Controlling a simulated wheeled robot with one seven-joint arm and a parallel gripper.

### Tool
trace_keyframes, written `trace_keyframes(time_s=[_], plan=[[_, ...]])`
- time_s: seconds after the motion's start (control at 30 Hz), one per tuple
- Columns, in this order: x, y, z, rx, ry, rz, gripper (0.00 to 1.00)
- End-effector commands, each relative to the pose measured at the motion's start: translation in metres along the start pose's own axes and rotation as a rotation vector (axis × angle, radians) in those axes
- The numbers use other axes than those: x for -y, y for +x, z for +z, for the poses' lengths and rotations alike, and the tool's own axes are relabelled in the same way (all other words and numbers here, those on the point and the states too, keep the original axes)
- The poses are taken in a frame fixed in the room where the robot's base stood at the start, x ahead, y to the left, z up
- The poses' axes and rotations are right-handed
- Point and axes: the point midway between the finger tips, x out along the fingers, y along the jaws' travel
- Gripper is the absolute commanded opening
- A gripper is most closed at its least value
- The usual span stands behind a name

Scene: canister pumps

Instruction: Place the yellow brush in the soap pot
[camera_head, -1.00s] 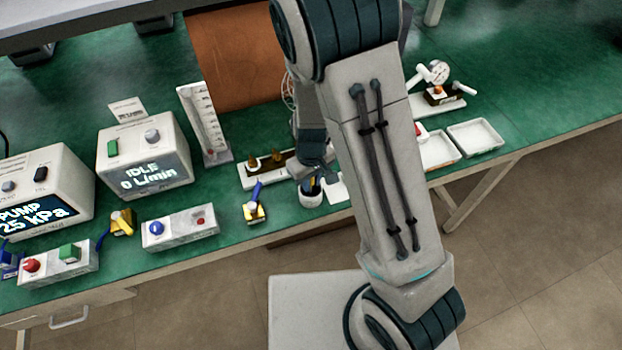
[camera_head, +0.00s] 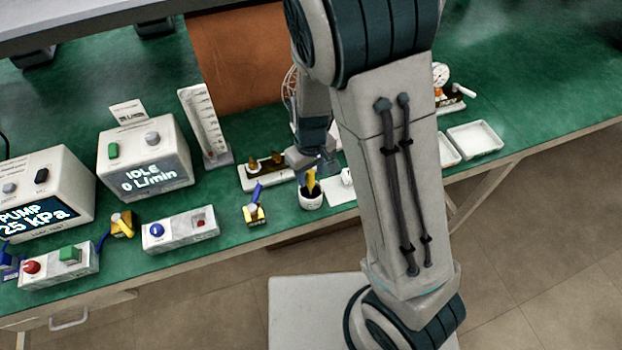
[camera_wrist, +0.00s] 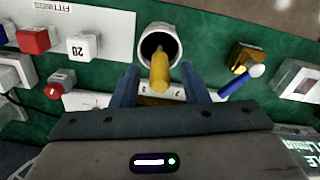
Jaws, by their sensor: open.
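The soap pot (camera_head: 311,201) is a small white cup near the front edge of the green bench. The yellow brush (camera_head: 311,182) stands with its lower end inside the pot and its handle sticking up. In the wrist view the pot (camera_wrist: 175,44) has a dark inside, and the brush (camera_wrist: 160,74) reaches from its mouth towards me. My gripper (camera_wrist: 159,82) is open, with one blue finger on each side of the brush and gaps between. In the head view my gripper (camera_head: 318,170) is just above the pot, partly hidden by my arm.
A valve with a blue handle (camera_head: 254,213) stands left of the pot. A white plate with brass fittings (camera_head: 264,171) lies behind it. A switch box (camera_head: 180,230) and the flow meter box (camera_head: 147,160) are farther left. A white tray (camera_head: 475,139) stands right.

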Motion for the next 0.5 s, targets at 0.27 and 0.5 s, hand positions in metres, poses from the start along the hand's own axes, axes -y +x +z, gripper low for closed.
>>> trace_keyframes(time_s=[0.27, 0.5], plan=[[0.0, -0.051, -0.001, -0.004, 0.0, 0.0, 0.41], [0.0, -0.072, 0.0, -0.001, 0.002, 0.001, 0.41]])
